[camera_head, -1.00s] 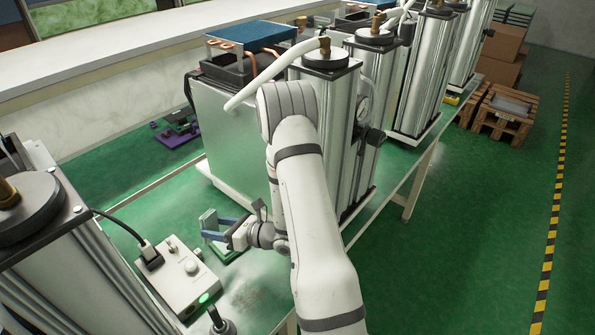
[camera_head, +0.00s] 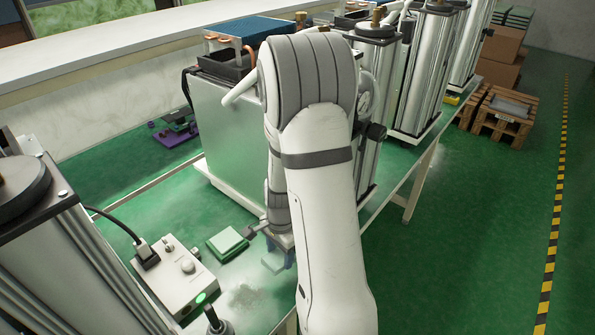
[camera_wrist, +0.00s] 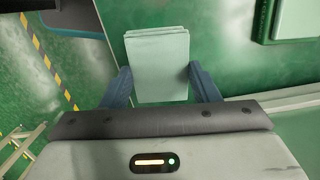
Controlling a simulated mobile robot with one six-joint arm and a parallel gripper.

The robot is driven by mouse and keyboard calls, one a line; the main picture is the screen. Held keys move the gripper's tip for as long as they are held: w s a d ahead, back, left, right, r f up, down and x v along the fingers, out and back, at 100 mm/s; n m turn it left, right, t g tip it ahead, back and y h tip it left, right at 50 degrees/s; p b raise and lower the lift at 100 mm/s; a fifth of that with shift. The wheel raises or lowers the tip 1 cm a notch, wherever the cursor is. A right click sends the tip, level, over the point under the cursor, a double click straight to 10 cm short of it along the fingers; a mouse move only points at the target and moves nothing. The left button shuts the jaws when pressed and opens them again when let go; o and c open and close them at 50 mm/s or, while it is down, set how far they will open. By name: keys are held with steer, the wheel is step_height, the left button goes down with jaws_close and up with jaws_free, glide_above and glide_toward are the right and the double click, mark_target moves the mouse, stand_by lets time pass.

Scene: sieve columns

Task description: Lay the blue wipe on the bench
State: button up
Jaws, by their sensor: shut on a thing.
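My gripper (camera_wrist: 162,90) has its two blue fingers closed on the sides of a folded, pale blue-green wipe (camera_wrist: 158,62). My arm hides most of the gripper there. I cannot tell whether the wipe touches the bench top.
A green stack of pads (camera_head: 228,243) lies on the bench left of the gripper; it also shows in the wrist view (camera_wrist: 295,18). A control box (camera_head: 177,277) stands further left. A greyish smudge (camera_head: 245,297) marks the bench nearby. Metal columns (camera_head: 413,85) stand behind.

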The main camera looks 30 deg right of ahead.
steer(key=w+d, duration=0.1)
steer(key=w+d+r+n, duration=0.1)
steer(key=shift+d+h, duration=0.35)
steer(key=shift+h, duration=0.05)
steer(key=shift+w+d+f+n+t, duration=0.1)
steer(key=shift+d+f+n+t, duration=0.15)
steer(key=shift+n+t, duration=0.05)
step_height(320, 180, down, 9)
steer(key=shift+f+p, duration=0.1)
steer(key=shift+p, duration=0.3)
steer(key=o, duration=0.9)
steer(key=shift+o, duration=0.3)
